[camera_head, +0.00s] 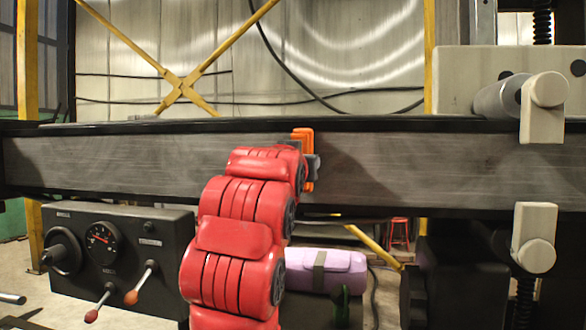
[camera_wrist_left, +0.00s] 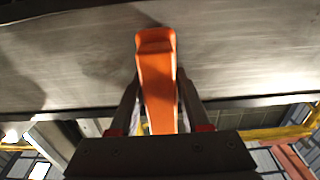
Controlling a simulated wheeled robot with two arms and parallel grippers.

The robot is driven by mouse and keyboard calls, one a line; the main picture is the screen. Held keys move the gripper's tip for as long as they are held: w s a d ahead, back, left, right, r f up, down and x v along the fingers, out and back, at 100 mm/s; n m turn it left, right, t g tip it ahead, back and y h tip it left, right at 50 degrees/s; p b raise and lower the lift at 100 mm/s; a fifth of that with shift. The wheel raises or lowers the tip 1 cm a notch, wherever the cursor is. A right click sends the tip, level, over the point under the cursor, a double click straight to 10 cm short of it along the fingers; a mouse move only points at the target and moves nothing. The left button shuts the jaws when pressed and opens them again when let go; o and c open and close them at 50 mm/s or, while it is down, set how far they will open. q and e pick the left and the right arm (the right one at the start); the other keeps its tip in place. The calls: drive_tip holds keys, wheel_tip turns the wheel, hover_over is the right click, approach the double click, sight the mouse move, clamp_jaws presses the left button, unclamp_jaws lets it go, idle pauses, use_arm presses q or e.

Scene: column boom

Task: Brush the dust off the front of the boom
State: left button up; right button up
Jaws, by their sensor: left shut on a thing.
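The boom (camera_head: 430,168) is a long grey horizontal beam running across the head view, with a dark top edge. Its front face has a paler, streaky film that looks like dust. Darker patches near the brush may be shadow or cleaner metal; I cannot tell. My left gripper (camera_head: 313,166) is shut on an orange brush (camera_head: 304,140), upright at the front face near the middle of the boom. The brush also shows in the left wrist view (camera_wrist_left: 157,75), its head over the face; contact is unclear. My red arm hides part of the boom. My right gripper is not in view.
A black control box (camera_head: 120,250) with a dial and levers stands below left. A lilac bundle (camera_head: 325,268) lies below the boom. A pale bracket with a roller (camera_head: 543,105) is at the boom's right. A red stool (camera_head: 400,232) stands behind.

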sight(379, 162)
use_arm(q)
drive_tip(key=shift+s+d+f+b, duration=0.2)
drive_tip(key=shift+d+b, duration=0.2)
drive_tip(key=shift+d, duration=0.15)
drive_tip(key=shift+s+d+r+b, duration=0.1)
drive_tip(key=shift+s+d+b, duration=0.2)
drive_tip(key=shift+d, duration=0.45)
drive_tip(key=shift+s+d+b, duration=0.15)
drive_tip(key=shift+d+b, duration=0.2)
drive_tip(key=shift+d, duration=0.35)
drive_tip(key=shift+s+d+r, duration=0.15)
drive_tip(key=shift+s+d, duration=0.1)
drive_tip(key=shift+d, duration=0.6)
drive_tip(key=shift+s+d+p, duration=0.15)
drive_tip(key=shift+s+d, duration=0.1)
drive_tip(key=shift+d, duration=0.5)
drive_tip(key=shift+s+d+p, duration=0.1)
drive_tip(key=shift+s+d, duration=0.15)
drive_tip(key=shift+d, duration=0.55)
drive_tip(key=shift+s+d+p, duration=0.15)
drive_tip(key=shift+s+d, duration=0.1)
drive_tip(key=shift+d, duration=0.5)
drive_tip(key=shift+s+d, duration=0.2)
drive_tip(key=shift+d, duration=0.4)
drive_tip(key=shift+s+d+p, duration=0.2)
drive_tip(key=shift+d+p, duration=0.05)
drive_tip(key=shift+d, duration=0.3)
drive_tip(key=shift+s+d+p, duration=0.15)
drive_tip(key=shift+d+p, duration=0.05)
drive_tip(key=shift+d, duration=0.3)
